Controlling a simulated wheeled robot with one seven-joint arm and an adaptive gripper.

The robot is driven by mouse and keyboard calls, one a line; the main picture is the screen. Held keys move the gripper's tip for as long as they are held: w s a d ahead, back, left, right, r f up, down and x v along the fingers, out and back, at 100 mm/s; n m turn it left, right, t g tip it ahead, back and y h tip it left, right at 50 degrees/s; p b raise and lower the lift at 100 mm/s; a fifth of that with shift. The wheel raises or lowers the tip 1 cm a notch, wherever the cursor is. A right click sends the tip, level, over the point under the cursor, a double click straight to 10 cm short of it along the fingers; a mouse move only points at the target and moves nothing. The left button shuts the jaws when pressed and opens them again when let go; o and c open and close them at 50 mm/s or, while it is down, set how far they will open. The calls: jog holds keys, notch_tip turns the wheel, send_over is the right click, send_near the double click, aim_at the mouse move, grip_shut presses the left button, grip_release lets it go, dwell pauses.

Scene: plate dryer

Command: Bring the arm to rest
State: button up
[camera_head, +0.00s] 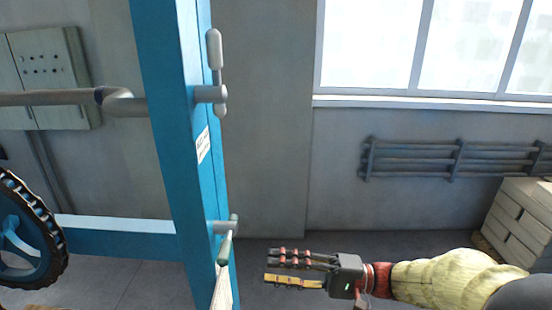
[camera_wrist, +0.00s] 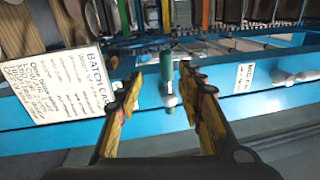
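My gripper (camera_head: 270,265) is at the bottom middle of the head view, pointing left towards the blue post (camera_head: 172,130). In the wrist view my gripper (camera_wrist: 159,80) is open, with its yellow and dark fingers spread apart. A green-tipped handle (camera_wrist: 167,68) shows between the fingers in the wrist view, beyond the fingertips and apart from them. It also shows on the blue post in the head view (camera_head: 225,249), left of my fingertips. Nothing is held. My arm stretches in from the right, with a pale yellow sleeve.
A white card (camera_wrist: 60,85) with writing hangs at the left in the wrist view, on the blue frame (camera_wrist: 270,95). Grey wall rails (camera_head: 430,160) and a pale box stack (camera_head: 520,220) stand at the right. The grey floor around the gripper looks clear.

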jog(key=s+f+m+g+h, duration=0.25)
jog(key=s+f+h, duration=0.25)
jog(key=f, duration=0.6)
jog(key=s+d+f+h, duration=0.5)
jog(key=s+d+h, duration=0.2)
jog(key=d, duration=0.1)
jog(key=s+d+r+n+t+h, duration=0.1)
jog(key=d+r+t+h, duration=0.15)
jog(key=d, duration=0.25)
jog(key=d+r+n+t+h, duration=0.1)
jog(key=d+h, duration=0.3)
notch_tip(320, 180, up, 8)
jog(key=s+d+n+t+h, duration=0.1)
jog(key=t, duration=0.2)
jog(key=shift+s+n+t, duration=0.2)
jog(key=shift+n+t, duration=0.1)
jog(key=shift+n, duration=0.05)
jog(key=shift+c, duration=0.5)
